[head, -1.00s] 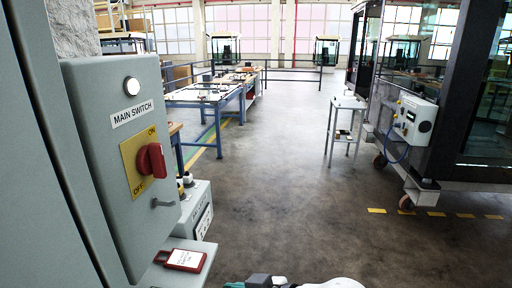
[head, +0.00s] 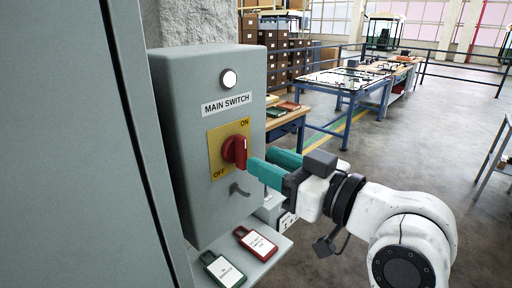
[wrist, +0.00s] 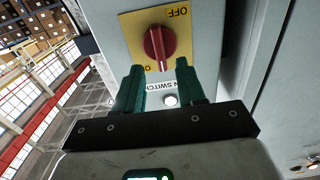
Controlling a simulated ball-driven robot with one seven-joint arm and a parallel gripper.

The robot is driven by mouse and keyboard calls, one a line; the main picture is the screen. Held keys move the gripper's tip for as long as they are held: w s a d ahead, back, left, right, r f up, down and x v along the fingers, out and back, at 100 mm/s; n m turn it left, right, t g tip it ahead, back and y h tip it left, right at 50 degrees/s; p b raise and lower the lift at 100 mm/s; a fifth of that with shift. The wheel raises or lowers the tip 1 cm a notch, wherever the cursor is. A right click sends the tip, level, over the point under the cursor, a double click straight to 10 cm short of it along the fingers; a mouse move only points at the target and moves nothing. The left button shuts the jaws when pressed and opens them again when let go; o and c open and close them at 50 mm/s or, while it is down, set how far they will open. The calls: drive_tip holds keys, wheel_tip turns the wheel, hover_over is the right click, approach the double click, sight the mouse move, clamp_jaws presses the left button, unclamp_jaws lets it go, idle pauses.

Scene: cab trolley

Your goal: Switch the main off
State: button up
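The main switch is a red rotary knob (head: 234,151) on a yellow plate (head: 217,158) marked ON at upper right and OFF at lower left. It is on the front of a grey box (head: 185,100). In the wrist view, which is upside down, the knob (wrist: 159,45) has its ridge and pale mark turned towards the MAIN SWITCH label, roughly upright. My gripper (head: 262,160) has teal fingers, spread apart and empty, close in front of the knob. In the wrist view the fingertips (wrist: 160,66) lie either side of the knob's line; contact cannot be told.
A round white lamp (head: 229,79) is above the label. A grey hook (head: 240,190) juts out below the knob. A grey cabinet (head: 70,150) stands close at left.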

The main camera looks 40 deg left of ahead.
sight(246, 152)
drive_tip(key=shift+w+a+p, duration=0.15)
drive_tip(key=shift+a+p, duration=0.3)
drive_tip(key=shift+a, duration=1.8)
clamp_jaws()
